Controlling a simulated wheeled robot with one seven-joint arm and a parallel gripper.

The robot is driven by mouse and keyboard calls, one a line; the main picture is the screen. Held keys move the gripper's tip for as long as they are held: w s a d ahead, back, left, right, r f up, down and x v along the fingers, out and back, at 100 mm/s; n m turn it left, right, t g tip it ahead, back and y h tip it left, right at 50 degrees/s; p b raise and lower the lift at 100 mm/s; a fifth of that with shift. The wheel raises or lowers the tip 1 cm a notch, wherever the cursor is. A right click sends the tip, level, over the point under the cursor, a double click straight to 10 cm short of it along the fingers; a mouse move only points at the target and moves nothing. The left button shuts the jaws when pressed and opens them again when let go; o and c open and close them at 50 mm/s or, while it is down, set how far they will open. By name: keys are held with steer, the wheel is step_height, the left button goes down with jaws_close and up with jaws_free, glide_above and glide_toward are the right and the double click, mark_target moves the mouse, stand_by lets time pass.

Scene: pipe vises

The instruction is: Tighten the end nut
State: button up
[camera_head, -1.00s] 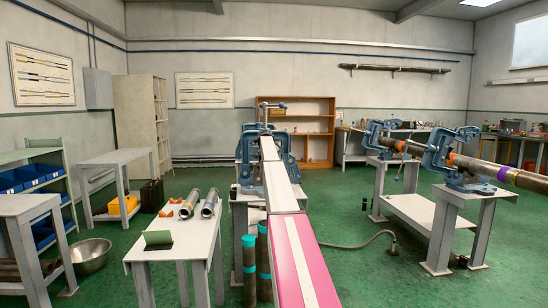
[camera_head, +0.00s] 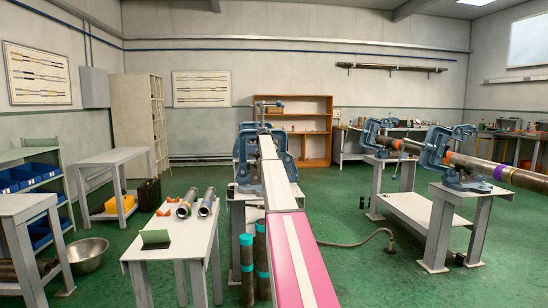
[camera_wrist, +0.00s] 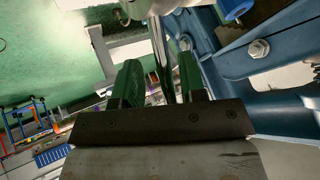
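My gripper (camera_wrist: 160,80) shows in the wrist view as two green-sided dark fingers on a dark block. The fingers stand apart with a shiny metal rod (camera_wrist: 162,50) between them. A gap shows left of the rod, and the rod is near the right finger. A blue vise body (camera_wrist: 235,65) is right of the fingers, with a hex-headed bolt (camera_wrist: 258,48). In the head view my arm reaches to the middle blue vise (camera_head: 245,150) and hides much of it and my gripper. A crossbar handle (camera_head: 269,104) tops that vise. I cannot pick out the end nut for certain.
A small white table (camera_head: 190,240) with two short pipes (camera_head: 187,203) stands left of my arm. Two more blue vises (camera_head: 452,160) hold a long pipe (camera_head: 515,177) at right. A hose (camera_head: 365,240) lies on the green floor, which is mostly clear right of my arm.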

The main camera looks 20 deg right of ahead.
steer(key=v, duration=1)
steer(key=shift+s, duration=0.2)
steer(key=shift+r, duration=0.1)
steer(key=s+a+f+n+g+y, duration=0.1)
steer(key=s+a+f+n, duration=0.2)
steer(key=s+a+f, duration=0.65)
steer(key=s+a+f+n+y, duration=0.15)
steer(key=s+a+f, duration=0.45)
steer(key=f, duration=0.6)
steer(key=s+a+f+n+g+y, duration=0.1)
steer(key=s+a+f+n, duration=0.2)
steer(key=s+a+f, duration=0.55)
steer(key=s+a+f+n+g+y, duration=0.1)
steer(key=s+a+f+n, duration=0.2)
steer(key=s, duration=1)
steer(key=s+a+f+n+y, duration=0.1)
steer(key=s+a+f+n, duration=0.2)
steer(key=s+a+f, duration=0.4)
steer(key=s+a+f+n+g+y, duration=0.1)
steer(key=s+a+f+n, duration=0.2)
steer(key=s+f, duration=0.7)
steer(key=s+a, duration=0.2)
steer(key=s, duration=0.9)
steer(key=shift+s+f+g, duration=0.15)
steer(key=shift+f+g, duration=0.15)
steer(key=shift+f, duration=0.1)
